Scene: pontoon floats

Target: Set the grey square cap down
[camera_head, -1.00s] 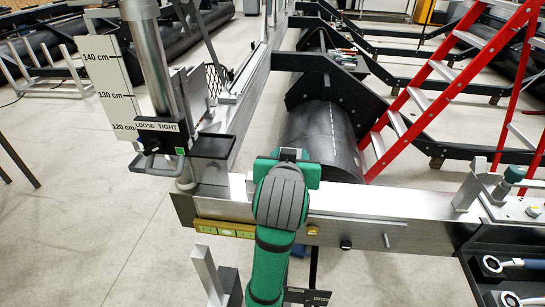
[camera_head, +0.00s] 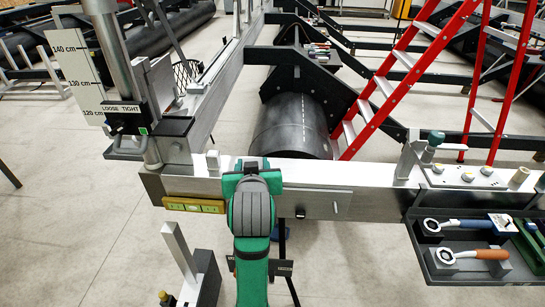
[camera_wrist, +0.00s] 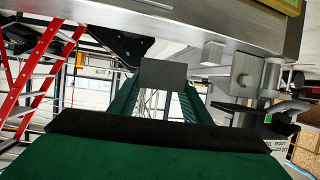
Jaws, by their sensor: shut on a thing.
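My gripper (camera_head: 252,165) has green fingers and is over the silver beam (camera_head: 360,203) in the head view, at its near edge. In the wrist view my gripper (camera_wrist: 163,82) is shut on the grey square cap (camera_wrist: 163,73), whose flat dark-grey face shows between the fingertips. In the head view the cap is mostly hidden by the fingers. I cannot tell whether it touches the beam. A short upright grey post (camera_head: 212,161) stands on the beam just left of my gripper; it also shows in the wrist view (camera_wrist: 213,53).
A clamp column with a LOOSE/TIGHT label (camera_head: 112,108) stands at the beam's left end. A yellow level (camera_head: 194,205) sits on its front face. At right are a tool tray (camera_head: 440,277) and a red ladder (camera_head: 400,75). A black float (camera_head: 292,125) lies behind.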

